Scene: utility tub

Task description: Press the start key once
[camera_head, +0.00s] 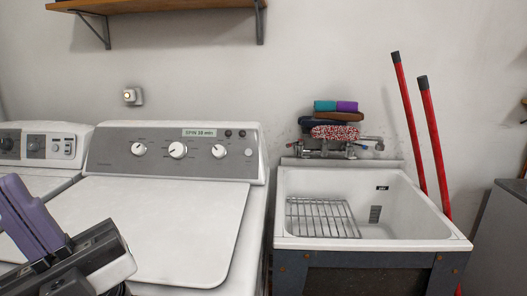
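The washer's grey control panel (215,140) stands upright behind its closed white lid (165,225). It carries three white knobs, a display (199,132) reading something like "SPIN 38 min", and two small dark round controls (235,133) to the display's right. A small pale round button (249,153) sits near the panel's lower right. I cannot read which of these is the start key. My gripper (22,205), with purple fingers, is at the lower left, in front of the panel and apart from it. The fingers overlap in this view, so their opening is unclear. I see nothing held.
A second machine (42,145) adjoins at the left. A white utility tub (365,245) with a wire rack (322,217) stands at the right, folded cloths (335,118) above its tap. Two red handles (436,135) lean behind it. A wooden shelf (150,5) hangs above. The lid is clear.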

